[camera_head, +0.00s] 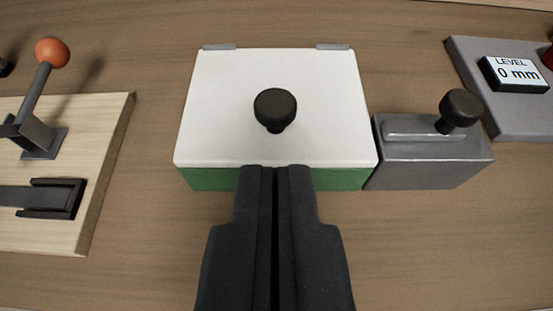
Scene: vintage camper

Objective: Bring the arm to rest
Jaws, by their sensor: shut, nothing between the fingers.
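My gripper (275,168) is black and shut, with its two fingers together and nothing held. It reaches up from the bottom middle of the view. Its tips overlap the front edge of a green box (210,179) with a white lid (225,110). I cannot tell whether the tips touch the box or hover in front of it. A black round knob (275,108) stands on the lid, apart from the fingertips. The lid lies closed on the box.
A grey metal block (430,165) with a black knob (461,108) stands right of the box. A grey panel with a "LEVEL 0 mm" display (515,73) is at the far right. A board (110,130) with an orange-balled lever (52,52) is left. Bare wooden tabletop (150,255) lies in front.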

